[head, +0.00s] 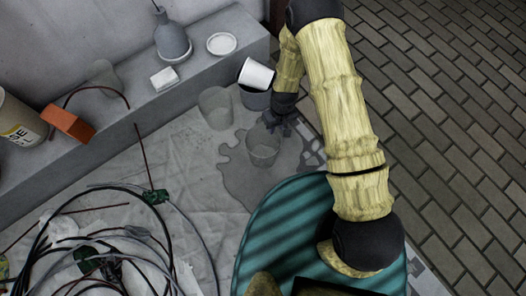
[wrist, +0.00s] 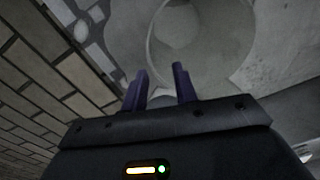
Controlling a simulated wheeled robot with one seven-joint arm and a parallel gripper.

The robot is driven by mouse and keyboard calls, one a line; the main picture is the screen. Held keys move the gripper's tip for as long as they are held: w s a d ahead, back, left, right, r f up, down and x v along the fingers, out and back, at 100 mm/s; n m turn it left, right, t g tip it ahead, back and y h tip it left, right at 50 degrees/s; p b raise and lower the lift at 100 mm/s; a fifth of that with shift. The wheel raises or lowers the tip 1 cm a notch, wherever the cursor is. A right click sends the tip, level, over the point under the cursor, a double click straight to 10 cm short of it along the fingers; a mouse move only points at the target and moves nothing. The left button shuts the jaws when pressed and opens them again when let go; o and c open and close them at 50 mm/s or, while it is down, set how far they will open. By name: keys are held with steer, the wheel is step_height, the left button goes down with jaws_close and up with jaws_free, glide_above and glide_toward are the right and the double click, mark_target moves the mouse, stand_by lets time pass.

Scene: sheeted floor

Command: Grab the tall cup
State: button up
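Two clear grey cups stand on the sheeted floor: one near the ledge (head: 214,112) and one farther forward (head: 263,150). A white cup (head: 256,75) sits tilted at the top of a dark grey container (head: 254,99). I cannot tell for certain which of these is the tall cup. My gripper (head: 278,122) is low, beside the forward clear cup and in front of the dark container. A round, pale cup (wrist: 153,38) lies beyond the fingertips there.
A grey ledge (head: 130,115) runs along the wall, bearing a grey bottle (head: 172,42), a white dish (head: 221,43) and a white block (head: 164,78). An orange brick (head: 72,124) is at its left. Tangled cables (head: 110,240) cover the floor at left. Brick paving (head: 450,110) is clear at right.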

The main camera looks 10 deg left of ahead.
mark_target(276, 134)
steer(key=shift+f, duration=1)
steer(key=shift+b, duration=0.3)
steer(key=f+b, duration=0.4)
steer(key=f, duration=0.1)
steer(key=shift+w+a+f, duration=0.1)
steer(key=shift+w+f, duration=0.1)
steer(key=shift+w, duration=0.05)
steer(key=shift+r, duration=0.1)
jaws_close()
